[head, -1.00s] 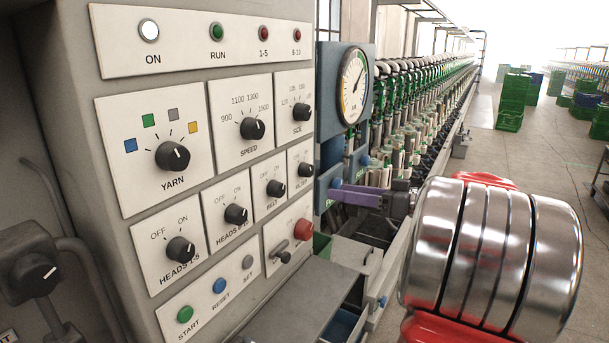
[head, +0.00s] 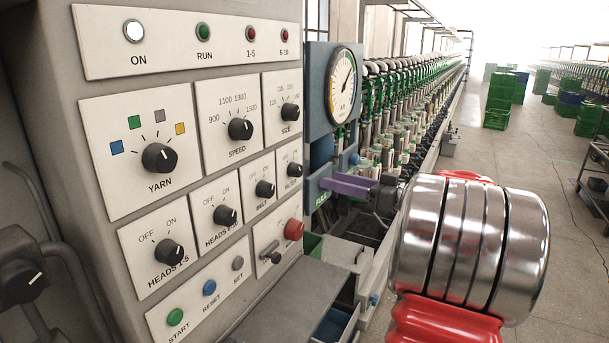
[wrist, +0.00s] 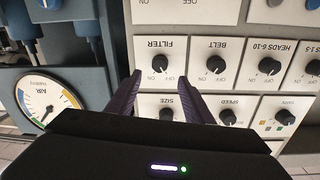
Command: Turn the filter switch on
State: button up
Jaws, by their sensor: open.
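The filter switch is a small black rotary knob (head: 294,170) at the right end of the lower knob row on the panel. In the wrist view, turned upside down, the filter knob (wrist: 160,62) sits under its FILTER label, with OFF and ON marks. Its pointer is too small to read surely. My gripper (head: 322,184) is a purple pair of fingers to the right of the panel edge in the head view. In the wrist view my gripper (wrist: 158,76) is open, its fingers apart on either side of the knob's line, with the knob just beyond the tips and not visibly touched.
The belt knob (wrist: 216,64) is beside the filter knob, and the size knob (wrist: 166,114) is close to the fingers. A pressure gauge (head: 343,85) stands right of the panel.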

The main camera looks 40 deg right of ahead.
aim_at(300, 172)
jog(key=x, duration=0.9)
jog(key=shift+w+a, duration=0.1)
jog(key=shift+w, duration=0.2)
jog(key=shift+c, duration=0.6)
